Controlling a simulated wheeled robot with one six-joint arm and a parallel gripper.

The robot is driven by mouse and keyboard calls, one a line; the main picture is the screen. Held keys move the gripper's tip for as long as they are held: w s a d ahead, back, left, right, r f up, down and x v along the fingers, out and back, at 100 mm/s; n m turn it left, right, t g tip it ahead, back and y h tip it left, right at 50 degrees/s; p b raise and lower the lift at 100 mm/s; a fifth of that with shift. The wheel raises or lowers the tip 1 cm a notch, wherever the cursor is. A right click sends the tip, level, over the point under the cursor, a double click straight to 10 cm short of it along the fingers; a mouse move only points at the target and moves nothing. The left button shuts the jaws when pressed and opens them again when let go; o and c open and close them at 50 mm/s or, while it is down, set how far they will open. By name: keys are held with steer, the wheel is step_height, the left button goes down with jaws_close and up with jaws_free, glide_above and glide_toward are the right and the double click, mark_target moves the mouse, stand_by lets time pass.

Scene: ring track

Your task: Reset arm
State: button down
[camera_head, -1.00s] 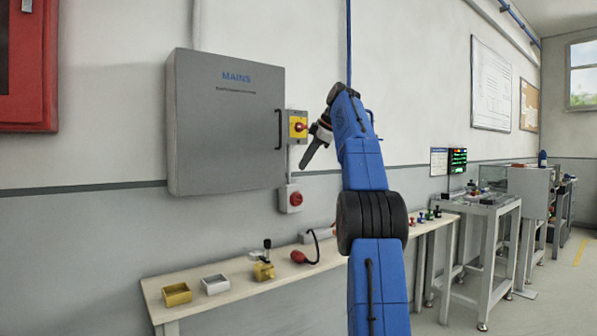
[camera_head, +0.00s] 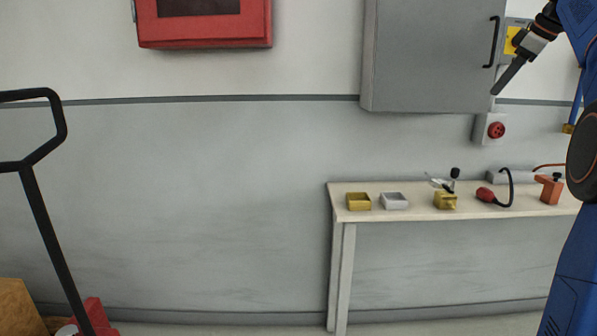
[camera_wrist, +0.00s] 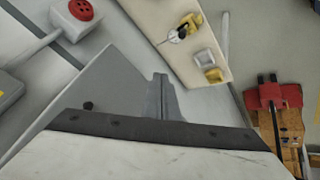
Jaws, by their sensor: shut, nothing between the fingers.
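My arm is at the right edge of the head view, raised and bent. My gripper (camera_head: 508,78) points down and to the left in front of the grey mains cabinet (camera_head: 430,55). It is shut and holds nothing. In the wrist view my gripper's fingers (camera_wrist: 160,95) lie together as one narrow grey shape. Part of the arm is cut off by the right edge of the head view.
A wooden bench (camera_head: 400,214) carries a yellow tray (camera_head: 358,202), a white tray (camera_head: 395,201) and several tools. A red switch (camera_head: 496,130) is on the wall. A black handle (camera_head: 50,190) stands at the left. The middle floor strip looks clear.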

steer(key=s+a+f+m+g, duration=0.1)
steer(key=s+a+f+m, duration=0.4)
steer(key=s+a+f, duration=1.25)
steer(key=s+a+f+m+h, duration=0.1)
steer(key=s+a+f, duration=0.3)
steer(key=s+f, duration=0.7)
steer(key=s+a+f+m+h, duration=0.1)
steer(key=s+a+f+m, duration=0.2)
steer(key=s+f, duration=0.8)
step_height(320, 180, down, 5)
steer(key=shift+s+a+r+g, duration=0.15)
steer(key=shift+s+a+g, duration=0.15)
steer(key=shift+a, duration=0.65)
